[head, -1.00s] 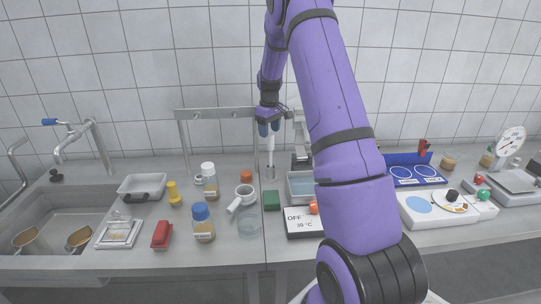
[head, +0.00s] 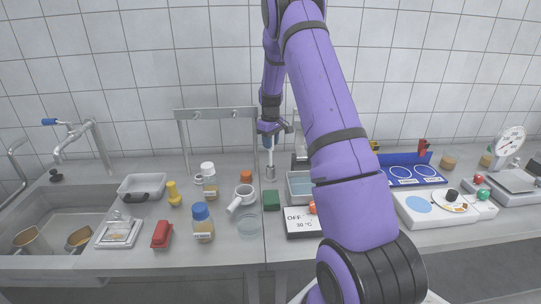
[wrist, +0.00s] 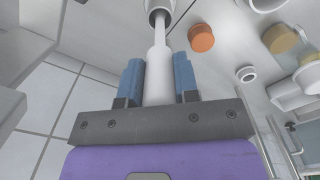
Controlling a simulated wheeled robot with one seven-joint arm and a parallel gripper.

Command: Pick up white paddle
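The white paddle (head: 270,158) stands upright at the back of the counter, its lower end inside a small grey metal holder (head: 270,173). My gripper (head: 268,141) points straight down over its upper part. In the wrist view the white handle (wrist: 158,75) lies between the two blue fingers of my gripper (wrist: 158,72), with a narrow gap visible on each side. The fingers look open around the handle. The paddle's thin shaft runs down into the holder's round opening (wrist: 160,10). Its lower end is hidden inside.
A metal rail frame (head: 217,113) stands left behind my gripper. An orange-capped jar (head: 246,177) is close left of the holder, and a grey tray (head: 300,186) is to the right. A green block (head: 271,200) lies in front.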

